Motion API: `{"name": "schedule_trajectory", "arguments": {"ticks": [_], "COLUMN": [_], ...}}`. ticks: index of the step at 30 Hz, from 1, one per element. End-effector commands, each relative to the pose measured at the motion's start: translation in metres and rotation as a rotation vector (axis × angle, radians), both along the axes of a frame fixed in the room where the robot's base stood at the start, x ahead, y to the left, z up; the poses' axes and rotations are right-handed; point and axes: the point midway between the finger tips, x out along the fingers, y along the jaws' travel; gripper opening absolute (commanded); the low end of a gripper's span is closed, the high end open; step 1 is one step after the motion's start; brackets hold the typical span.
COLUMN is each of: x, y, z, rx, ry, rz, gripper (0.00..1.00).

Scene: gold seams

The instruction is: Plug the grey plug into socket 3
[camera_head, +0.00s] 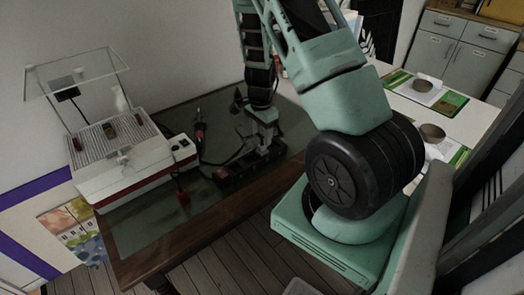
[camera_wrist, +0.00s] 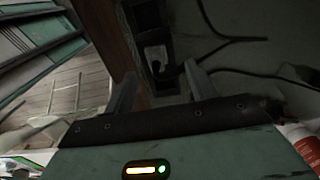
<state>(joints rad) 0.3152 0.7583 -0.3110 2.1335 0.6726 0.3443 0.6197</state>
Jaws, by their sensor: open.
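A black power strip (camera_head: 236,175) lies on the dark mat, with a red part at its left end. It also shows in the wrist view (camera_wrist: 146,16), running between my fingers. My gripper (camera_head: 263,146) is low over the strip's right part, pointing down. In the wrist view my gripper (camera_wrist: 159,70) has its two fingers apart, one on each side of the strip. A light grey piece (camera_wrist: 155,53) sits on the strip between the fingertips; I cannot tell whether it is the grey plug or a socket face. Socket numbers are not readable.
Dark cables (camera_wrist: 225,72) run off the strip's side. A black-and-red hand tool (camera_head: 199,131) lies behind the strip. A white machine (camera_head: 125,155) with a clear raised cover stands at the left. The table's wooden front edge (camera_head: 200,232) is close to the strip.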

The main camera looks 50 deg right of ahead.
Motion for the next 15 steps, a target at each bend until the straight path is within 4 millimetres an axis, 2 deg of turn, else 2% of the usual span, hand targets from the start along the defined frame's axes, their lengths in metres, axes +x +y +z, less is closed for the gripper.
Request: {"name": "schedule_trajectory", "arguments": {"ticks": [9,15], "x": [-0.007,-0.006], "y": [0.001,0.001], "z": [-0.041,-0.052], "rx": [0.002,-0.001], "ry": [0.004,0.001], "rz": [-0.001,-0.001], "gripper": [0.56,0.56]}}
